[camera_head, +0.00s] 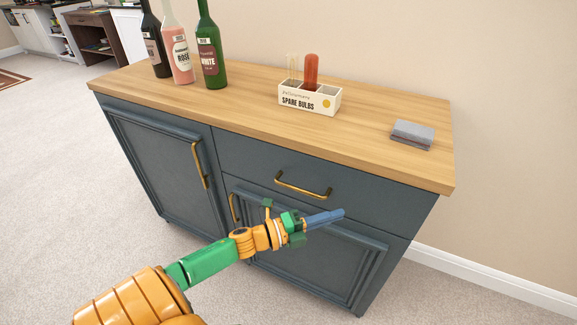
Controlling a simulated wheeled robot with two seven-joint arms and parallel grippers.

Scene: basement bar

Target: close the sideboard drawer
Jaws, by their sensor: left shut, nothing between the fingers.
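The blue-grey sideboard (162,160) has a wooden top. Its drawer (245,157) sits at the upper right of the front, under the top, with a brass bar handle (303,187). The drawer front looks flush or nearly flush with the cabinet; I cannot tell whether a small gap stays. My left gripper (327,217) is shut and empty, its blue fingers together and pointing right. In the picture it lies just below the drawer handle, in front of the lower right door (340,262). Whether it touches the front is unclear. My right gripper is not in view.
On the wooden top (240,110) stand several bottles, including a green one (209,50), a "spare bulbs" box (309,99) and a grey block (412,133). A wall is behind. Carpet (60,150) is open at left and front.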

